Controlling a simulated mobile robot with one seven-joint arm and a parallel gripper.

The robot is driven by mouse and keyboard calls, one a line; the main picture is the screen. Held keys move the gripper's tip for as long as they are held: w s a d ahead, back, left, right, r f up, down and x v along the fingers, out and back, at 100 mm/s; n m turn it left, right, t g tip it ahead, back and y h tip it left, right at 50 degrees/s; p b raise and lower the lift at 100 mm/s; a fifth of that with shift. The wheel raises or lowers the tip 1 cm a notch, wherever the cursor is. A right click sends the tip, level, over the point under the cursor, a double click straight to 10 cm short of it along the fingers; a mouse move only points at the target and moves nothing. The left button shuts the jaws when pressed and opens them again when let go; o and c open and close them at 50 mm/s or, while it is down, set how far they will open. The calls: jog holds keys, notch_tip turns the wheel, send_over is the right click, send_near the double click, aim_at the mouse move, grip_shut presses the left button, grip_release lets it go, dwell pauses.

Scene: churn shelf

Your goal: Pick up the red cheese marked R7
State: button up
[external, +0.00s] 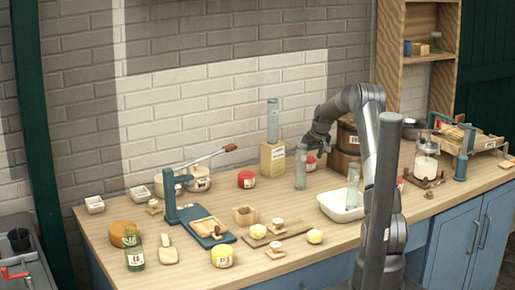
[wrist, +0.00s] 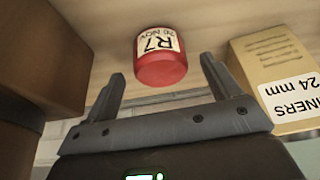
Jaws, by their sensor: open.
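The red cheese marked R7 (wrist: 162,66) is a short red cylinder with a white label, resting on the wooden surface in the wrist view. It appears just beyond and between my gripper's fingers (wrist: 162,72), which are spread with nothing held. In the external view my gripper (external: 314,147) is low at the back of the counter, just above a small red cheese (external: 311,167) that appears to be the same one. That cheese is partly hidden by a clear glass cylinder. Whether a finger touches it cannot be told.
A labelled box (wrist: 268,72) and a brown wooden tub (wrist: 30,60) flank the cheese. A clear glass cylinder (external: 300,172) stands in front of it. Another red cheese (external: 246,179) sits farther left. A white tray (external: 338,212) is to the right.

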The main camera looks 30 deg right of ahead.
aim_at(309, 158)
jog(key=x, duration=0.3)
jog(key=shift+w, duration=0.1)
jog(key=c, duration=1.2)
jog(key=shift+o, duration=0.2)
